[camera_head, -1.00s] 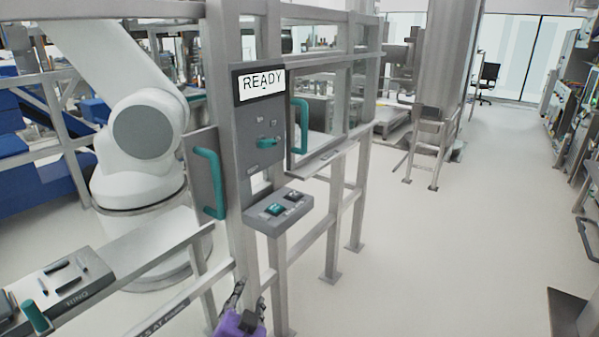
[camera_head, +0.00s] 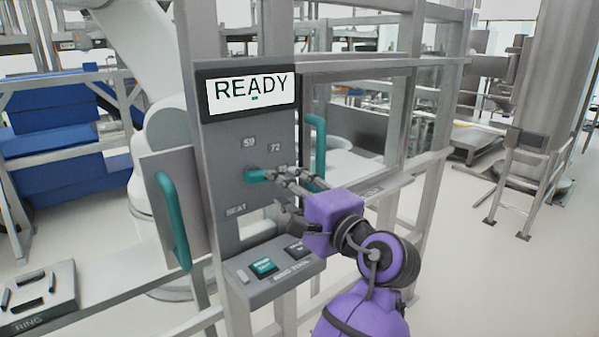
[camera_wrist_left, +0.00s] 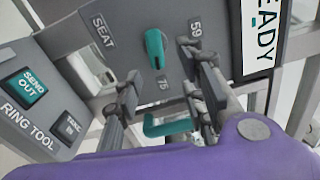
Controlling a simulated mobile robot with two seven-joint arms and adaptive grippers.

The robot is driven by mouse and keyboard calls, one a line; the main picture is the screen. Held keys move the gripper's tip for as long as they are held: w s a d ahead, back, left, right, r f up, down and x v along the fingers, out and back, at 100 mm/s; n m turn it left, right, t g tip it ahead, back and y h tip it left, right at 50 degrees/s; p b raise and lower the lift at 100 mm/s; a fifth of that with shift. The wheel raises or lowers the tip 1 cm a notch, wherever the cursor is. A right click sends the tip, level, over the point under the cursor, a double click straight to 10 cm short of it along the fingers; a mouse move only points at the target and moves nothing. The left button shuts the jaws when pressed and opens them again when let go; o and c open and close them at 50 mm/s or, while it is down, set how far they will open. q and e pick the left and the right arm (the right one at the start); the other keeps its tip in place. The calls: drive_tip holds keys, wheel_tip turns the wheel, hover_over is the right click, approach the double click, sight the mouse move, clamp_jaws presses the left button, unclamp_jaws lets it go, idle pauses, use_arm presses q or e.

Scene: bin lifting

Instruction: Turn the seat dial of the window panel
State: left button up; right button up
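The window panel (camera_head: 235,150) is a grey upright box with a READY display (camera_head: 252,92) at its top. Its teal seat dial (camera_head: 257,176) lies roughly level, below two number marks, one reading 59. The SEAT label (camera_head: 236,210) is lower left. In the left wrist view the dial (camera_wrist_left: 155,48) is a teal knob. My left gripper (camera_head: 284,192) is in front of the panel, its fingers close to the dial. In the left wrist view the gripper (camera_wrist_left: 160,72) is open, fingers apart, with the dial just beyond the gap; contact cannot be told. My right gripper is not in view.
A teal handle (camera_head: 173,220) is left of the panel and another teal handle (camera_head: 319,150) right of it, close behind my fingers. A button box with a green button (camera_head: 263,267) juts out below. Metal frame posts surround the panel. Open floor lies at right.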

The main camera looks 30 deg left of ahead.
sight(258, 180)
use_arm(q)
drive_tip(key=a, duration=0.2)
drive_tip(key=s+a, duration=0.1)
drive_tip(key=a, duration=0.1)
drive_tip(key=shift+s+r, duration=0.1)
drive_tip(key=shift+r, duration=0.05)
drive_tip(key=x, duration=0.3)
drive_tip(key=shift+w+a+f+p, duration=0.1)
drive_tip(key=shift+w+f+p, duration=0.15)
drive_tip(key=shift+w+p, duration=0.2)
drive_tip(key=shift+w+a, duration=0.15)
drive_tip(key=shift+a, duration=0.3)
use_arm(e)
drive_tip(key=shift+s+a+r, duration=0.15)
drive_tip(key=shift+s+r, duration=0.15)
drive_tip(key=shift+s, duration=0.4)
use_arm(q)
drive_tip(key=shift+c, duration=0.2)
clamp_jaws()
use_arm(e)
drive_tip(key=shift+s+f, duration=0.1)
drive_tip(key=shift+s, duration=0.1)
